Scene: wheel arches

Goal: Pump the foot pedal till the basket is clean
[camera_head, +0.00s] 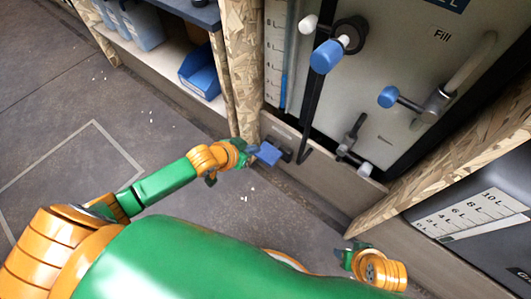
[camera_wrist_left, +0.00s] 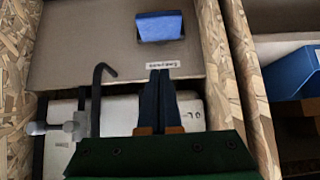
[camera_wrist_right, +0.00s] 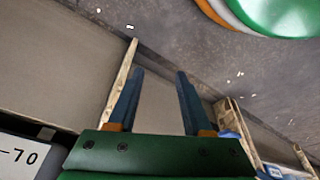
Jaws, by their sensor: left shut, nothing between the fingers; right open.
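The blue foot pedal (camera_head: 268,153) sticks out low from the wooden kick board under the grey panel. It also shows as a blue plate in the left wrist view (camera_wrist_left: 160,27), ahead of the fingertips, with a small label beside it. My left gripper (camera_head: 246,156) is just left of the pedal in the head view. Its fingers (camera_wrist_left: 160,75) are shut with nothing between them; whether they touch the pedal I cannot tell. My right gripper (camera_head: 352,253) is low at the right, its fingers (camera_wrist_right: 158,78) open and empty. I cannot make out the basket.
A bent dark rod (camera_head: 312,115) hangs right beside the pedal. The panel (camera_head: 385,60) carries blue-knobbed valves and a spout marked Fill. Chipboard posts (camera_head: 245,70) flank it. A blue bin (camera_head: 202,70) sits on the left shelf. White bits lie on open grey floor (camera_head: 130,100).

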